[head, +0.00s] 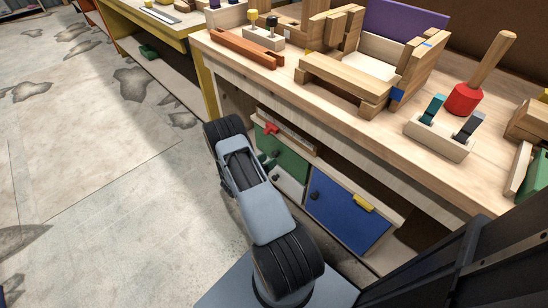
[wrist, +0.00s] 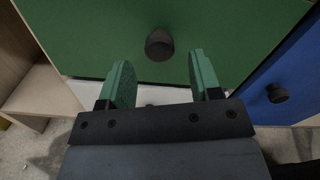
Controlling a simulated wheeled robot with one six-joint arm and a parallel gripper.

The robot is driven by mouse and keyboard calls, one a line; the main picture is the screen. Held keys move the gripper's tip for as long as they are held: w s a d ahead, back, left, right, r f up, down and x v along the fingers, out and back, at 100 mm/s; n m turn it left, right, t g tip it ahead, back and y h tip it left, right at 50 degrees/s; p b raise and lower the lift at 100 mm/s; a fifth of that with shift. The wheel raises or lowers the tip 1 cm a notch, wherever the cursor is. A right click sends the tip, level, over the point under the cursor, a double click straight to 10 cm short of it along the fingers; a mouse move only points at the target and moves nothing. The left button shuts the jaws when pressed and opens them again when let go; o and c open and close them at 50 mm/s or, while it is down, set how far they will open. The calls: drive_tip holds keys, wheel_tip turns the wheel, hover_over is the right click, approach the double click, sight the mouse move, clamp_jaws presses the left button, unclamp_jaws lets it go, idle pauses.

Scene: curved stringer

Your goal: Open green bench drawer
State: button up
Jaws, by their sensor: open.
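The green bench drawer (head: 287,158) is under the workbench, left of a blue front, and my arm covers part of it in the head view. In the wrist view its green front (wrist: 225,22) fills the top, with a round dark knob (wrist: 159,44) near its lower middle. The drawer looks shut. My gripper (wrist: 158,75) is open, with its two green fingers apart and nothing between them. The knob lies just beyond the fingertips, roughly centred between them. In the head view my gripper (head: 269,160) is partly hidden at the drawer front.
A blue front (head: 345,213) with a dark knob (wrist: 277,93) is to the right, and a white front (head: 288,187) is below the green one. The workbench top (head: 365,128) overhangs them and holds wooden parts and a red mallet (head: 464,98). Floor at left is clear.

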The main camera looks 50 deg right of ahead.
sight(273, 156)
drive_tip(key=shift+s+d, duration=0.15)
drive_tip(key=shift+d, duration=1.75)
drive_tip(key=shift+c, duration=0.4)
clamp_jaws()
